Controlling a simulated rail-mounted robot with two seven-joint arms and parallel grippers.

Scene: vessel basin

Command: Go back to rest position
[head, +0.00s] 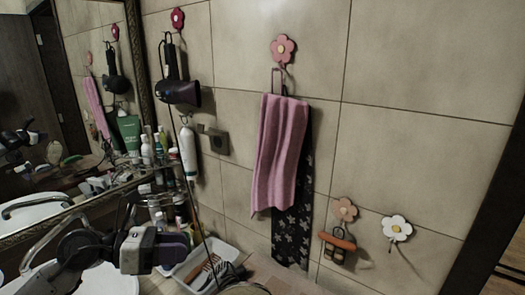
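My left gripper (178,250) is at the lower left, in front of the washbasin (107,283) and left of a white tray. Its white and grey body comes in from the left on a dark, round-jointed wrist. Its dark end points right, and I cannot make out the fingers or whether they are apart. I see nothing clearly held in it. My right gripper is not in view.
A white tray (190,281) with brushes lies just right of the gripper. Bottles (160,146) crowd a shelf below the mirror (62,100). A hair dryer (180,92), pink towel (279,155) and dark patterned cloth (293,225) hang from the tiled wall, with flower hooks (397,228).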

